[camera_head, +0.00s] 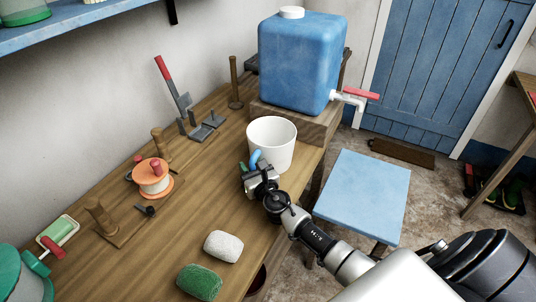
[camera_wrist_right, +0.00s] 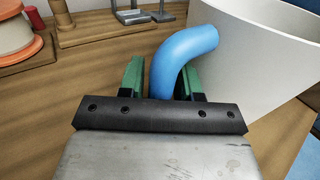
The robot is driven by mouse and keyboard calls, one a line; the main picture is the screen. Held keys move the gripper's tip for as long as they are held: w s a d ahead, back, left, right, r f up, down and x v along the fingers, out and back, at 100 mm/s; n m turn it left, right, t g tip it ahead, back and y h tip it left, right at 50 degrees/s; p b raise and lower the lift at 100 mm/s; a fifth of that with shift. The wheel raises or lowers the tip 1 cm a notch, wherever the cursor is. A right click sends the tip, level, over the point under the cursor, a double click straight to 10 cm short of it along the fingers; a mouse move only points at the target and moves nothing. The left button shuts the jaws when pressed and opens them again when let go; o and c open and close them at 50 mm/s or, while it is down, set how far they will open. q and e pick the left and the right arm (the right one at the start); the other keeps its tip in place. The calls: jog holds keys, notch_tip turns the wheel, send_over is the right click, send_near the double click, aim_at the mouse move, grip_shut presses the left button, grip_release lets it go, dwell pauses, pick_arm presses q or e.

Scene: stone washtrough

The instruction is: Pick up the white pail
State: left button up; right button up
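The white pail (camera_head: 271,146) stands upright on the wooden worktop, in front of the blue water tank. It also fills the upper right of the right wrist view (camera_wrist_right: 262,62). Its curved blue handle (camera_wrist_right: 184,52) sticks out from the side toward my right gripper (camera_head: 257,170). In the right wrist view, the green fingers of that gripper (camera_wrist_right: 162,80) stand on either side of the handle. A narrow gap shows between the left finger and the handle; contact on the right side is unclear. My left gripper is not in view.
The blue tank (camera_head: 302,60) with a red-handled tap (camera_head: 360,94) stands on a wooden block behind the pail. An orange spool (camera_head: 152,177), a white sponge (camera_head: 223,246) and a green sponge (camera_head: 199,282) lie on the worktop (camera_head: 190,215). A blue stool (camera_head: 363,195) stands to the right.

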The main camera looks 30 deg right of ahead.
grip_shut()
